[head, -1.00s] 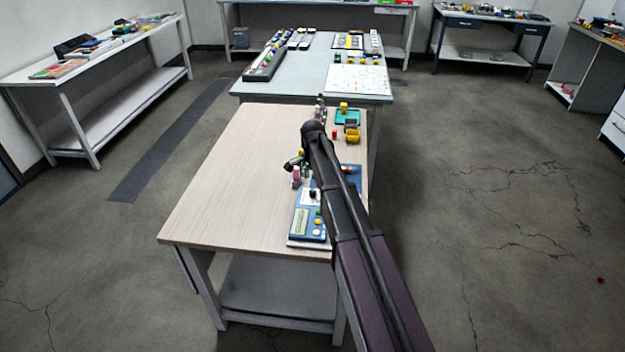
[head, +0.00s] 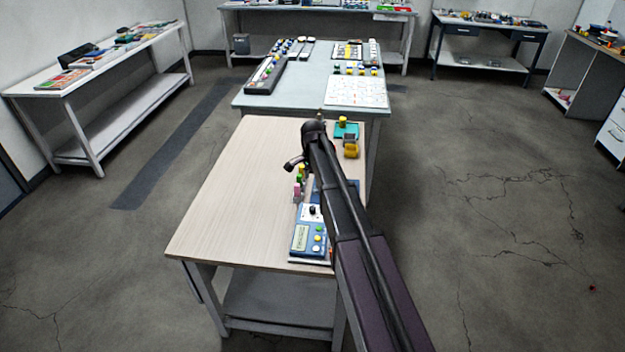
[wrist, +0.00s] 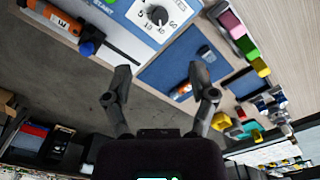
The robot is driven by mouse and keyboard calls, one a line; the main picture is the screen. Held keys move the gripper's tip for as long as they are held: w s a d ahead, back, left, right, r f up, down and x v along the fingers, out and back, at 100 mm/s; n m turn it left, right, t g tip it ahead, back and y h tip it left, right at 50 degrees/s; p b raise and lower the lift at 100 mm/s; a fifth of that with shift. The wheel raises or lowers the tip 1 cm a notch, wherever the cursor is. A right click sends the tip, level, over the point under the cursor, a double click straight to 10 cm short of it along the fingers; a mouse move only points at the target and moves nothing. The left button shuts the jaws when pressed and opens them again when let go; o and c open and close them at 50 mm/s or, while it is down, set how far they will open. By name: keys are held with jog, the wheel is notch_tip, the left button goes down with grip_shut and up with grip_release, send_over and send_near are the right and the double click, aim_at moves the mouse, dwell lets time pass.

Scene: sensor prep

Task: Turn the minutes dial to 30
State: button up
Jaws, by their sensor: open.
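The minutes dial is a black round knob (wrist: 157,15) on a white face, with 5, 10, 30 and 60 printed around it in the wrist view. I cannot tell which number its pointer meets. In the head view the knob (head: 312,210) sits at the top of a blue-and-white panel (head: 299,254) near the table's front right. My gripper (wrist: 160,78) is open and empty, its fingers apart below the dial in the wrist picture, not touching it. In the head view the gripper (head: 294,163) hangs beyond the panel; my arm covers part of the panel's right side.
Coloured blocks (wrist: 240,38) stand beside the panel. An orange-and-black tool (wrist: 60,17) and an orange cylinder (wrist: 181,90) lie near it. A yellow part (head: 351,150) stands at the table's far right. The wooden tabletop (head: 235,195) is clear on the left.

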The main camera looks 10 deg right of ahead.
jog(key=s+f+n+b, duration=0.2)
jog(key=s+n, duration=1)
jog(key=s, duration=1.6)
jog(key=shift+s+b, duration=0.3)
jog(key=shift+b, duration=0.15)
jog(key=shift+f, duration=0.1)
jog(key=shift+s+n, duration=0.25)
jog(key=shift+n, duration=0.05)
jog(key=shift+d, duration=0.15)
